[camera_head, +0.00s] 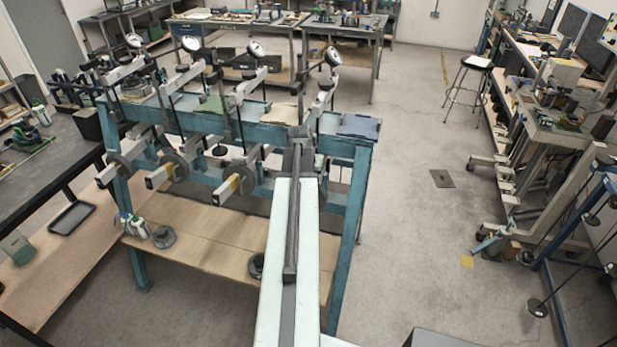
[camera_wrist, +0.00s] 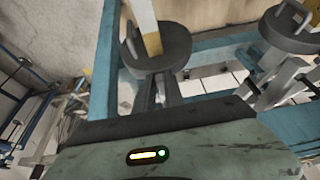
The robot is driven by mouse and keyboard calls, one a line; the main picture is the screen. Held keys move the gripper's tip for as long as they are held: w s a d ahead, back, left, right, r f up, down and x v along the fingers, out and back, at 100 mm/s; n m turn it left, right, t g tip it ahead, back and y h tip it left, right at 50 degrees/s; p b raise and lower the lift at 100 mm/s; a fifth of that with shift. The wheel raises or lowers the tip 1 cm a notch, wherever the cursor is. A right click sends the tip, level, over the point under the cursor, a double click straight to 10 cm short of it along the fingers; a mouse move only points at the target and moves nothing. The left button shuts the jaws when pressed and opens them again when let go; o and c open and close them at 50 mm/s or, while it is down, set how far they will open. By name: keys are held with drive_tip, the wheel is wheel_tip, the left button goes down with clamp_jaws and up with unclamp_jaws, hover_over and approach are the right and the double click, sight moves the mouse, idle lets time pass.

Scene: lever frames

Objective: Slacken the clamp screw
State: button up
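A blue bench frame (camera_head: 345,150) carries several lever frames with pale lever arms and round dial gauges. The nearest dial gauge (camera_head: 332,56) stands above the right end lever frame. My arm reaches over the front of the bench, and my gripper (camera_wrist: 160,92) is near the right end lever frame. In the wrist view its narrow grey fingers point at a round dark weight (camera_wrist: 158,52) with a pale and yellow lever (camera_wrist: 146,28) above it. Whether the fingers touch anything or have a gap between them is unclear. I cannot pick out a clamp screw in either view.
Another weight with a handle (camera_wrist: 285,30) hangs close on the right in the wrist view. A wooden lower shelf (camera_head: 200,248) lies under the bench. A black side table (camera_head: 50,165) stands left. Open floor (camera_head: 410,240) lies to the right, with a stool (camera_head: 470,85) farther back.

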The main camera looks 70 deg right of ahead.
drive_tip(key=o, duration=0.4)
drive_tip(key=shift+c, duration=0.2)
drive_tip(key=shift+r, duration=0.1)
drive_tip(key=p+v, duration=0.7)
drive_tip(key=shift+r, duration=0.3)
drive_tip(key=shift+a, duration=0.15)
